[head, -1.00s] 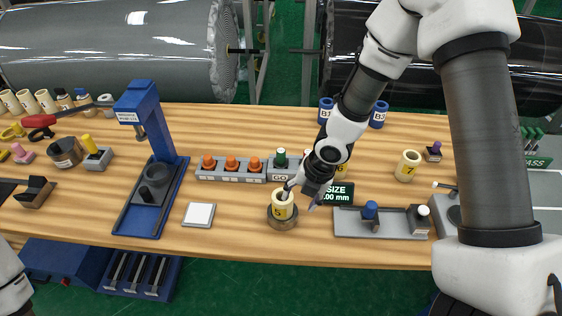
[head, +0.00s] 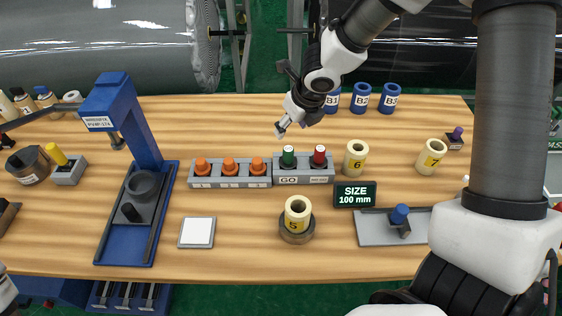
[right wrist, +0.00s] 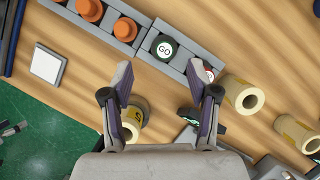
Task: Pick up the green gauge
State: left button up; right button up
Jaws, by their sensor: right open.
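The green gauge (head: 288,157) stands upright in a grey holder marked GO (head: 290,180), beside a red gauge (head: 319,156). In the right wrist view the green gauge (right wrist: 164,47) shows its round top marked GO, ahead of and between the fingertips. My right gripper (head: 291,128) is open and empty, above the table; in the head view it appears just behind the green gauge, not touching it. The open fingers also show in the right wrist view (right wrist: 160,84). My left gripper is not in view.
Several orange-topped plugs (head: 229,165) stand in a grey rack (head: 229,182) left of the gauges. Roll 5 (head: 297,214) sits on a round stand (head: 297,235) in front. Roll 6 (head: 355,158) and a size display (head: 355,194) are to the right. A blue press (head: 143,150) stands left.

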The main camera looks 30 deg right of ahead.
aim_at(289, 149)
jog(key=b+x, duration=0.1)
jog(key=x, duration=0.1)
jog(key=b+x, duration=0.1)
jog(key=x, duration=0.1)
jog(key=s+b+x, duration=0.1)
jog(key=x, duration=0.1)
jog(key=shift+s+f, duration=0.1)
jog(key=shift+f, duration=0.15)
jog(key=b+x, duration=0.2)
jog(key=x, duration=0.1)
jog(key=d+b+x, duration=0.1)
jog(key=x, duration=0.1)
jog(key=shift+s+f, duration=0.25)
jog(key=shift+f, duration=0.05)
jog(key=shift+w, duration=0.15)
jog(key=shift+a+r, duration=0.1)
jog(key=shift+r, duration=0.05)
jog(key=c, duration=0.5)
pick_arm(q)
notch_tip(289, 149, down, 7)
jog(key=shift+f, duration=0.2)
pick_arm(e)
jog(key=shift+s, duration=0.2)
grip_shut()
